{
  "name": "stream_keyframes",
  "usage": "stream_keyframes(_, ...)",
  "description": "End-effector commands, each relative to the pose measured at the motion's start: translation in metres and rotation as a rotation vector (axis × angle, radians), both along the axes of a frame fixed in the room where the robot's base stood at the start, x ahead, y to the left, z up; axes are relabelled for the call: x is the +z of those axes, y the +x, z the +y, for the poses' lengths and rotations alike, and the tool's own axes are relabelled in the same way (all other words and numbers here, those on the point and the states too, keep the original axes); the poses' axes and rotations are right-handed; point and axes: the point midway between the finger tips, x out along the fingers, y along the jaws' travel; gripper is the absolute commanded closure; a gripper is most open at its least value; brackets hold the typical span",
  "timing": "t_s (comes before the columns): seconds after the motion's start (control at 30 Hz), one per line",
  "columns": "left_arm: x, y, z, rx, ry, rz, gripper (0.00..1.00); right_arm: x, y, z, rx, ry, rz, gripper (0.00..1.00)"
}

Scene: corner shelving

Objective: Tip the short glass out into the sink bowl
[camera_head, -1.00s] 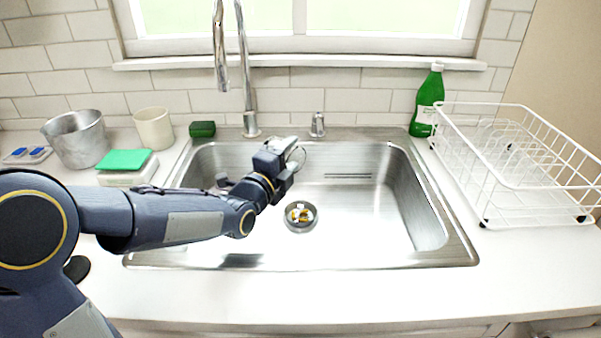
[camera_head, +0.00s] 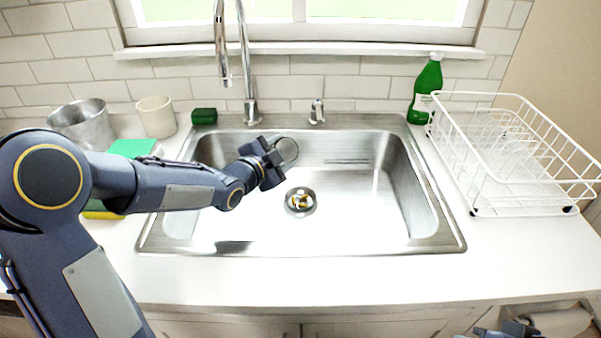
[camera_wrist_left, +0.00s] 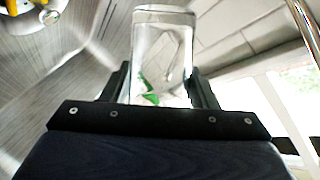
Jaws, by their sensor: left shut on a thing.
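My left gripper (camera_head: 276,158) is shut on the short glass (camera_head: 289,150), a clear tumbler, and holds it above the sink bowl (camera_head: 345,225). In the head view a round end of the glass shows just past the fingers, so it looks well tilted. In the left wrist view the glass (camera_wrist_left: 163,45) stands between the two fingers (camera_wrist_left: 160,85); green shows through it. I cannot tell whether anything is inside. The steel sink's drain (camera_head: 300,200) holds small yellow and white bits, also in the wrist view's upper left corner.
The faucet (camera_head: 248,75) rises behind the glass. A white dish rack (camera_head: 510,165) and a green bottle (camera_head: 427,90) stand right. Part of my right arm shows at the bottom right.

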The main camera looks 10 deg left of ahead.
Motion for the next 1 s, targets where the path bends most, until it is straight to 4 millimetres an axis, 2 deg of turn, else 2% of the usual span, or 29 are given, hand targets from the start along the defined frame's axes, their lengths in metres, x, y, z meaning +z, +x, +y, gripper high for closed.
stream_keyframes(0.3, -0.003, 0.01, 0.015, 0.002, -0.236, 0.156, 0.79, 0.048, 0.0, 0.0, 0.0, 0.0, -0.001, 1.0)
stream_keyframes(1.0, -0.018, 0.031, 0.045, 0.001, -0.577, 0.377, 0.79, 0.143, 0.0, 0.0, 0.0, 0.0, 0.0, 1.0)
